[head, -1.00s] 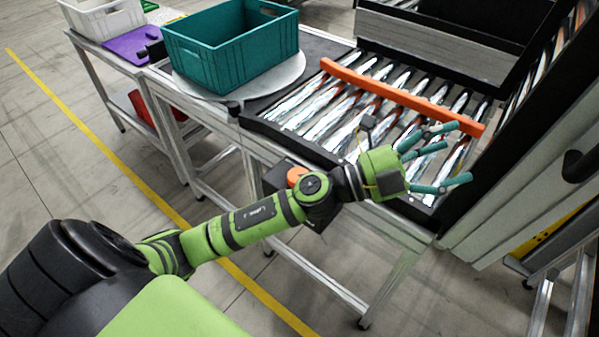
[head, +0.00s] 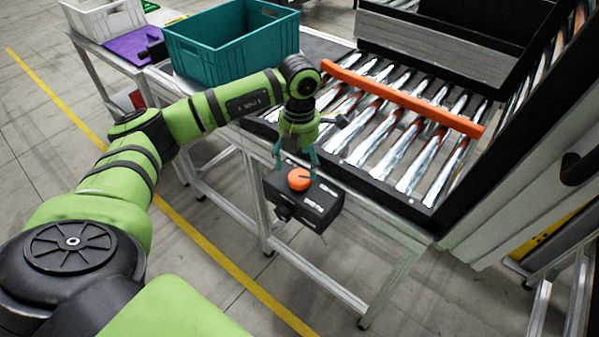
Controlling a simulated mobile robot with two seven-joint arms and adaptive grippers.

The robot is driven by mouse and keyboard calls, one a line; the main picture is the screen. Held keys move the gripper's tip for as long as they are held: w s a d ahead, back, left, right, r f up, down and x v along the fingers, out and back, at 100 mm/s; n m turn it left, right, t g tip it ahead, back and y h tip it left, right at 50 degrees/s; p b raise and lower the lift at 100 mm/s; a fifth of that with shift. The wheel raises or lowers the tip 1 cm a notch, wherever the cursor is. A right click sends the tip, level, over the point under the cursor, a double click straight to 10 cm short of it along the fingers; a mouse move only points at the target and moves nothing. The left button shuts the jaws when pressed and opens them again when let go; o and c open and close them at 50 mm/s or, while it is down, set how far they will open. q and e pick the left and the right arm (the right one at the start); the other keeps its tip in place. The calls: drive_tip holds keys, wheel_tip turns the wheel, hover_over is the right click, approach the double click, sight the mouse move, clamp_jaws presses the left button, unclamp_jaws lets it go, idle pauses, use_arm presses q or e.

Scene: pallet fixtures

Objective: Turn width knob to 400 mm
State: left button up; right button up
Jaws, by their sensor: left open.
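The width knob (head: 299,180) is a round orange knob on top of a black box (head: 318,208) with small white lettering. The box is fixed to the front side of the roller conveyor frame. My left gripper (head: 295,166) points down just above the knob. Its teal fingers are spread open, on either side of the knob, and I cannot tell whether they touch it. The orange guide bar (head: 405,97) lies across the shiny rollers (head: 385,140). The scale setting cannot be read. My right gripper is not in view.
A teal crate (head: 232,50) stands left of the rollers. A white crate (head: 104,17) and a purple item (head: 137,44) sit on a side table. A tall grey and black machine panel (head: 510,165) rises at the right. The floor in front is clear.

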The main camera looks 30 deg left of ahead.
sight(299, 176)
use_arm(q)
drive_tip(key=shift+f+p, duration=0.65)
drive_tip(key=shift+f, duration=2)
drive_tip(key=c, duration=1.2)
